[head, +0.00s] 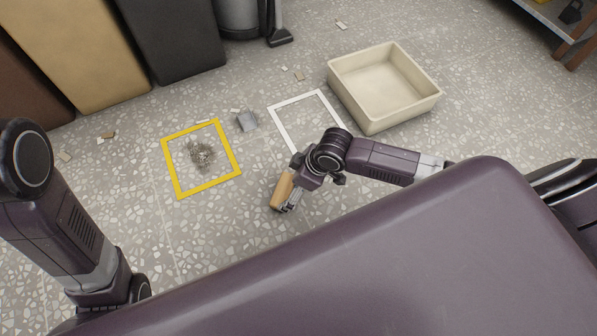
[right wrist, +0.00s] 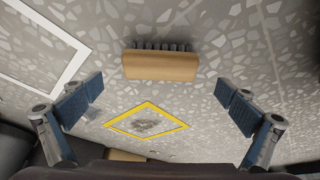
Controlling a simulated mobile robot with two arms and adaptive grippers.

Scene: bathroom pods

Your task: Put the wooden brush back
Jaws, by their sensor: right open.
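The wooden brush (head: 282,191) has a tan block and dark bristles. In the head view it is at the end of my right arm, partly hidden by the gripper. In the right wrist view the brush (right wrist: 160,66) lies level across the picture, bristles toward the top. My right gripper (right wrist: 160,90) is open, one finger to each side of the brush and a visible gap at both ends. The gripper also shows in the head view (head: 297,193). My left arm is at the left of the head view; its gripper is out of view.
A yellow floor frame (head: 170,170) surrounds a grey debris pile (head: 201,154). A small grey piece (head: 246,121) lies beside it. A white floor frame (head: 294,97) and a cream tray (head: 435,99) are farther right. Scraps lie scattered; panels (head: 175,45) stand at upper left.

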